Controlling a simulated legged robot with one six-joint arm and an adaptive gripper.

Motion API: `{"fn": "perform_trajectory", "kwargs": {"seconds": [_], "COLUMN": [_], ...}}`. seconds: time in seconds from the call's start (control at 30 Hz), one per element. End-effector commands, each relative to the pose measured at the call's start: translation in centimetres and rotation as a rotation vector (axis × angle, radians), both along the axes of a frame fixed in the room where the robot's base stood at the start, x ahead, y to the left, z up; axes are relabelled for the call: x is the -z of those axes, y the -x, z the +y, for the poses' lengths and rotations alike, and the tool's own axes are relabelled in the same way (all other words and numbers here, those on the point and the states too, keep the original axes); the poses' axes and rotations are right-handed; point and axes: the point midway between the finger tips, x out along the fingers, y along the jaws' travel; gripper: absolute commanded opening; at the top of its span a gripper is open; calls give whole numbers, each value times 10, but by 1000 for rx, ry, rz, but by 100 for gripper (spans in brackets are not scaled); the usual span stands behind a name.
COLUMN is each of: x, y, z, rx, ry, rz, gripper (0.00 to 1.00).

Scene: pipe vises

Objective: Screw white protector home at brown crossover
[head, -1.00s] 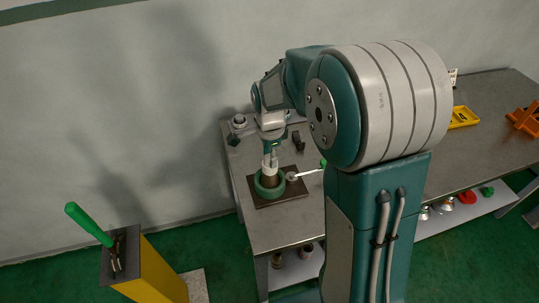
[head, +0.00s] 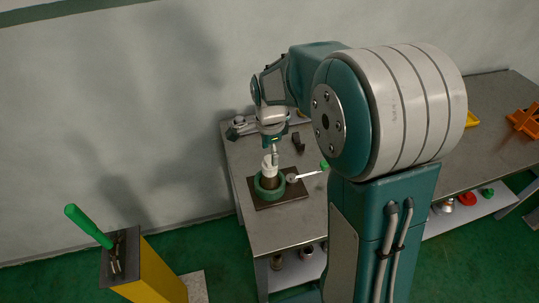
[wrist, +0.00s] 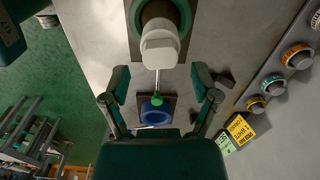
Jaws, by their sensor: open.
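The white protector (wrist: 160,46) sits on the end of the brown crossover (wrist: 160,12); how far it is screwed on cannot be told. In the head view the white protector (head: 269,167) stands on top of the brown crossover (head: 270,182), inside a green ring vise (head: 262,193) on a dark plate. My gripper (wrist: 160,78) is open and empty. Its two fingers are spread wide, with the protector ahead of and between them, apart from both. In the head view my gripper (head: 275,150) is small, just above the protector.
A blue ring vise (wrist: 155,112) and a green-tipped handle (wrist: 157,97) show between my fingers. Several coloured-ring fittings (wrist: 296,57) lie at the right, near a yellow label (wrist: 240,129). A yellow stand (head: 152,272) with a green handle is left of the bench (head: 262,234).

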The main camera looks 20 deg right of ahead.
Motion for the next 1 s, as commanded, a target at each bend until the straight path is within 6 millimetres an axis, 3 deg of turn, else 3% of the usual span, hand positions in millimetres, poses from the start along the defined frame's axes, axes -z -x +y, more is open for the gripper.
{"fn": "perform_trajectory", "kwargs": {"seconds": [0.27,1.0], "x": [0,0], "y": [0,0], "z": [0,0], "rx": [-52,-884], "ry": [0,0], "rz": [0,1], "gripper": [78,78]}}
